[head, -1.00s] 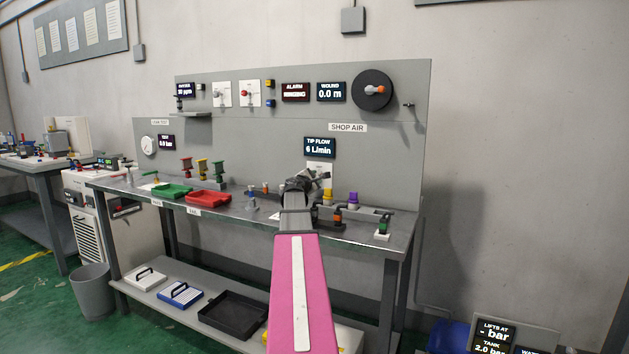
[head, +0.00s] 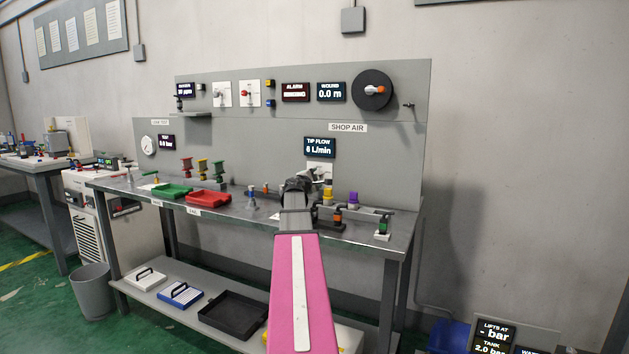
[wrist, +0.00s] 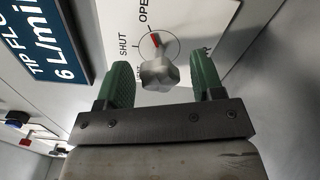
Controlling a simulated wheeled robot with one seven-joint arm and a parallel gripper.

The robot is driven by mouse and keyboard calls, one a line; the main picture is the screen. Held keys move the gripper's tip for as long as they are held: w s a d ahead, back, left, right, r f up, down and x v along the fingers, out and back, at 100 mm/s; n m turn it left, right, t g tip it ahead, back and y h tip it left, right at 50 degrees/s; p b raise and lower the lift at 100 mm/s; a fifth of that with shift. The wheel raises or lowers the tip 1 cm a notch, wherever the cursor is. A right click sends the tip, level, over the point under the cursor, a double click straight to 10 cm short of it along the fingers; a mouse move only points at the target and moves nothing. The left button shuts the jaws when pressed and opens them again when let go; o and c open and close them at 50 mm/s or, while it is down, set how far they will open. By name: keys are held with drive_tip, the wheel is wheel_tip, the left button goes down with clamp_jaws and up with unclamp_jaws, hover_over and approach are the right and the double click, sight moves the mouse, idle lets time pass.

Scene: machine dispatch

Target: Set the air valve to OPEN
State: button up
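The air valve is a pale lobed knob (wrist: 160,74) with a red pointer mark on a white plate (wrist: 190,18). The wrist view shows SHUT and OPEN lettering around its dial. The red mark points up and slightly left, toward the OPEN lettering; its exact setting is hard to tell. My gripper (wrist: 165,82) is open, with one green finger on each side of the knob and visible gaps between. In the head view the white plate (head: 321,166) shows below the TIP FLOW display (head: 319,147), partly hidden by my arm. The wrist view's display (wrist: 45,38) reads 6 L/min.
The SHOP AIR panel (head: 400,160) rises behind the workbench (head: 240,222). Fittings with orange (head: 337,215) and purple (head: 353,198) parts stand right of my arm. Green (head: 171,191) and red (head: 208,197) trays lie to the left.

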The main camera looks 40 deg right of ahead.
drive_tip(key=shift+a, duration=0.1)
drive_tip(key=v, duration=1)
drive_tip(key=shift+s+a, duration=0.2)
drive_tip(key=shift+a, duration=0.05)
